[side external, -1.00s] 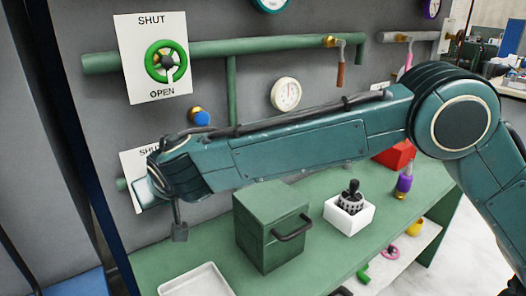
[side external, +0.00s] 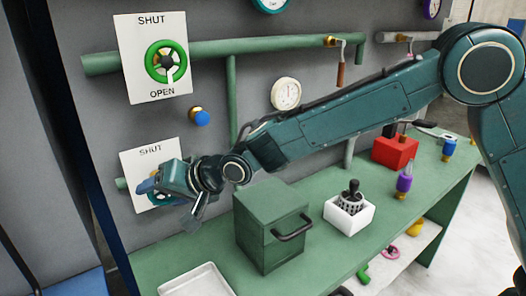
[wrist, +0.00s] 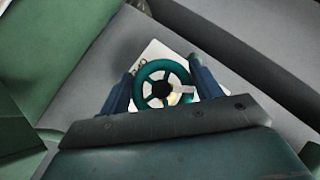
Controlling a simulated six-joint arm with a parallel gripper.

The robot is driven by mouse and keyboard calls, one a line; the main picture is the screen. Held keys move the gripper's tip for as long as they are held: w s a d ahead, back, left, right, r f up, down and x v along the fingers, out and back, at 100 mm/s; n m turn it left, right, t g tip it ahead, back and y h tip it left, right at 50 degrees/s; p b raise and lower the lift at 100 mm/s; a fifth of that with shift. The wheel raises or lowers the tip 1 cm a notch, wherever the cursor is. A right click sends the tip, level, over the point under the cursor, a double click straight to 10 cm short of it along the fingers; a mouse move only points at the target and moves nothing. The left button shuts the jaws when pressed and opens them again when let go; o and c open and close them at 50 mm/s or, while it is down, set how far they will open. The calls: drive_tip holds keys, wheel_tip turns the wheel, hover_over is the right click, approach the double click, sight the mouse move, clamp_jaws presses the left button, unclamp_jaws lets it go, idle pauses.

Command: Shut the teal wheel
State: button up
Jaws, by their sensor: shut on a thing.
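The teal wheel (wrist: 160,67) sits on a white placard between my gripper's two blue fingers in the wrist view. One finger is on each side of its rim, and my gripper (wrist: 162,88) is shut on it. A pale spoke with a yellowish patch shows right of the dark hub. In the side view the wheel is mostly hidden behind my gripper (side external: 160,186). Its placard (side external: 140,160) reads SHUT at the top; its lower part is covered.
A green wheel (side external: 182,62) on a SHUT/OPEN placard is above. A blue knob (side external: 201,118) sits between the placards. A green box (side external: 268,235) with a handle stands on the bench to the right, close to my wrist. A white tray (side external: 196,280) lies in front.

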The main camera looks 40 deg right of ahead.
drive_tip(key=m+t+y, duration=0.1)
drive_tip(key=m+y, duration=0.1)
drive_tip(key=y, duration=0.1)
drive_tip(key=shift+r+m+t+y, duration=0.15)
drive_tip(key=shift+m+t+y, duration=0.45)
drive_tip(key=shift+m+y, duration=0.4)
drive_tip(key=o, duration=1)
drive_tip(key=v, duration=1.3)
drive_tip(key=shift+s+d, duration=0.2)
drive_tip(key=shift+d, duration=0.1)
